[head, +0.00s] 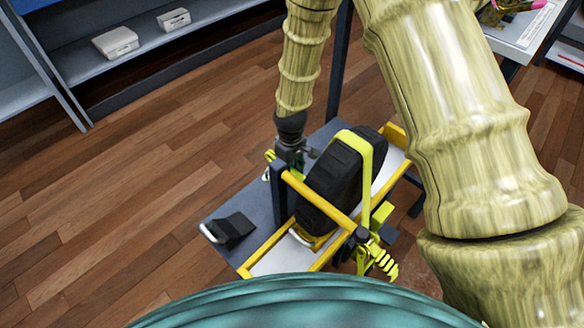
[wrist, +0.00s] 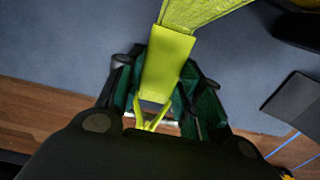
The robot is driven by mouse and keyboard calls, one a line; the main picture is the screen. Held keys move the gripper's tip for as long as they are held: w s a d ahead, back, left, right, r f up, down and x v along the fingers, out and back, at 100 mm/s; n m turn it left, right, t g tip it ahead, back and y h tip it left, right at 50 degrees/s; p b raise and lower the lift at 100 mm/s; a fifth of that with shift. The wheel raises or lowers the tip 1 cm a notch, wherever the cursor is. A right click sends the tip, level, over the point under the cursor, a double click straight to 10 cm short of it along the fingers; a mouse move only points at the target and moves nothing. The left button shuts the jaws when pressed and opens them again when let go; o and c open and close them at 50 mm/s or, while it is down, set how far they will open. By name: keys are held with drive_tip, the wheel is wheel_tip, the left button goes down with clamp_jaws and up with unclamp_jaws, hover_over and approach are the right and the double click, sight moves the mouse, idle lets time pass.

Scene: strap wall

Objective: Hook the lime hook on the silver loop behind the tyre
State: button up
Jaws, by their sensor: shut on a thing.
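The black tyre (head: 328,188) stands upright in a yellow frame with a lime strap (head: 366,160) over it. My gripper (head: 291,155) is low on the tyre's far left side, shut on the lime hook at its strap end. In the wrist view the hook's flat lime end (wrist: 167,62) sits between my fingers (wrist: 160,85), and its thin prongs (wrist: 150,117) point down the picture. A pale silver bar (wrist: 172,127) shows by the prongs, partly hidden by my gripper. I cannot tell whether the prongs are around it or only beside it.
A yellow bar (head: 318,198) and dark post (head: 279,190) stand close to my gripper. A lime ratchet (head: 375,255) hangs at the near side. Wooden floor at left is clear.

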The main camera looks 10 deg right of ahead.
sight(299, 176)
drive_tip(key=shift+s+d, duration=0.15)
drive_tip(key=shift+s, duration=0.05)
idle(0.4)
drive_tip(key=shift+s+d+f+p, duration=0.1)
drive_tip(key=shift+s+d+p, duration=0.25)
drive_tip(key=shift+s, duration=0.2)
drive_tip(key=shift+s+d, duration=0.15)
drive_tip(key=shift+s+d, duration=0.15)
drive_tip(key=shift+s, duration=0.1)
drive_tip(key=shift+s+d+f+p, duration=0.1)
drive_tip(key=shift+s+p, duration=0.05)
drive_tip(key=shift+p, duration=0.35)
idle(0.4)
drive_tip(key=o, duration=1.2)
drive_tip(key=shift+c, duration=0.2)
wheel_tip(299, 176, up, 12)
